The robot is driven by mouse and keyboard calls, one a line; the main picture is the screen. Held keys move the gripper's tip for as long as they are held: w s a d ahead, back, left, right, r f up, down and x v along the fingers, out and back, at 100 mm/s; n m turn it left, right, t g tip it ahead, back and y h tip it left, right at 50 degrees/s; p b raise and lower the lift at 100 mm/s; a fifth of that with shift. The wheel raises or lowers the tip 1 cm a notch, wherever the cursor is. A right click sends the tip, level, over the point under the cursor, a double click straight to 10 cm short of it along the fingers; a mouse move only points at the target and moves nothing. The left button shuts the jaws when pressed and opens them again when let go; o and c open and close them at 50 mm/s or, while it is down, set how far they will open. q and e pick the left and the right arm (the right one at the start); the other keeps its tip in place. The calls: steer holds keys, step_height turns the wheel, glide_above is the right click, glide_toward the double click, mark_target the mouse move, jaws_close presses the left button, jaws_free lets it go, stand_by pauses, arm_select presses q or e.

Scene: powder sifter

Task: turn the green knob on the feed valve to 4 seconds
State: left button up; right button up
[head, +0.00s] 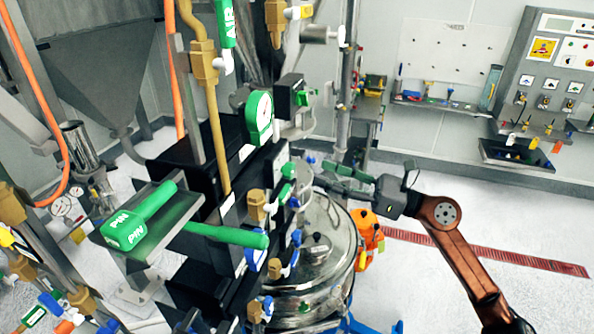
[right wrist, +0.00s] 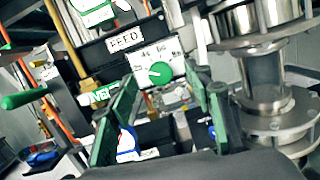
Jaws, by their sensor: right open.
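The green knob (right wrist: 160,72) sits on a white numbered dial (right wrist: 148,62) in the right wrist view, just below the FEED label (right wrist: 124,40). The dial's numbers are too small to read surely. My right gripper (right wrist: 166,86) is open and empty. Its two green-lined fingers spread to either side of the knob in the picture, with the knob showing between the tips, apart from them. In the head view, my right gripper (head: 320,175) reaches left toward the black valve stack. I cannot single out the knob there. My left gripper is not in view.
A shiny steel vessel (head: 318,255) stands below my right gripper. Steel flanged pipework (right wrist: 265,75) is close to the right finger. Wall shelves (head: 520,150) stand far right.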

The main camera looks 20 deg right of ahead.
mark_target(293, 170)
steer(key=w+a+n+p, duration=0.1)
steer(key=a, duration=0.1)
steer(key=w+a+g+p, duration=0.1)
steer(key=a, duration=0.1)
steer(key=w+a+n+h+p, duration=0.1)
steer(key=a, duration=0.1)
steer(key=shift+w+n+g, duration=0.3)
steer(key=shift+w+a+f+p, duration=0.15)
steer(key=shift+w+a+p, duration=0.05)
steer(key=shift+a+p, duration=0.1)
steer(key=shift+c, duration=0.2)
steer(key=c, duration=1.1)
